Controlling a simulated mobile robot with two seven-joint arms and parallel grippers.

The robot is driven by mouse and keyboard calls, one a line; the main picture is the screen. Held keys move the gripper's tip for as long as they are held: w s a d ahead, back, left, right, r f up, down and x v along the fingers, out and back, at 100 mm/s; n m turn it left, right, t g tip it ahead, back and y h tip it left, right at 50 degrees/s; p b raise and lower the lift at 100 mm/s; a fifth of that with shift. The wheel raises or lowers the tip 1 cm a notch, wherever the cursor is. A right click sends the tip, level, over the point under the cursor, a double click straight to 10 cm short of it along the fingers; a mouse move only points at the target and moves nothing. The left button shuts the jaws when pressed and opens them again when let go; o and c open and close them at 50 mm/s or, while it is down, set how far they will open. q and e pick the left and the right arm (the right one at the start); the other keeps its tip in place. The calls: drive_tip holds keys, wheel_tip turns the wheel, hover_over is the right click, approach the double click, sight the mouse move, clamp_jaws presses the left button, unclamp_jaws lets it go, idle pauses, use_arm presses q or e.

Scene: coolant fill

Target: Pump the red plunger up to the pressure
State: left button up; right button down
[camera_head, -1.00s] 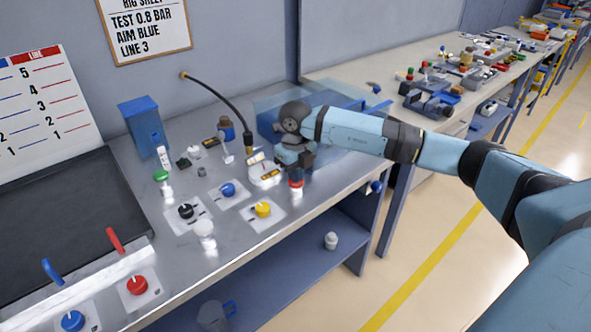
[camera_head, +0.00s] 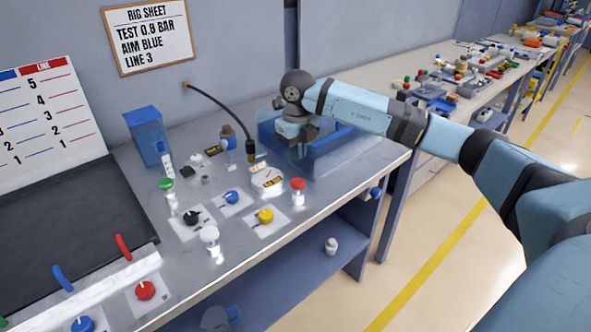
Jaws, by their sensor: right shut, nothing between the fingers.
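A red-topped upright plunger (camera_head: 298,184) with a pale lower part stands near the bench's front edge, right of the yellow knob. My right gripper (camera_head: 299,143) is behind and above it, apart from it, in front of the blue open bin. Its fingers point down and are shut and empty; they are small and partly lost against the bin. A small gauge-like white piece with a yellow label (camera_head: 267,179) lies left of the plunger; I cannot read it. My left gripper is not in view.
A blue knob (camera_head: 231,198), a yellow knob (camera_head: 265,216) and a black knob (camera_head: 191,217) sit on plates. A white-capped bottle (camera_head: 209,236) stands near the front edge. A black hose (camera_head: 225,103) arches from the wall. The blue bin (camera_head: 350,144) stands behind.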

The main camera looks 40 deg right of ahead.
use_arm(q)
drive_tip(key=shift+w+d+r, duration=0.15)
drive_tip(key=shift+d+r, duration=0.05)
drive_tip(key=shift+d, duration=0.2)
use_arm(e)
wheel_tip(320, 180, up, 4)
drive_tip(key=shift+d+f, duration=0.1)
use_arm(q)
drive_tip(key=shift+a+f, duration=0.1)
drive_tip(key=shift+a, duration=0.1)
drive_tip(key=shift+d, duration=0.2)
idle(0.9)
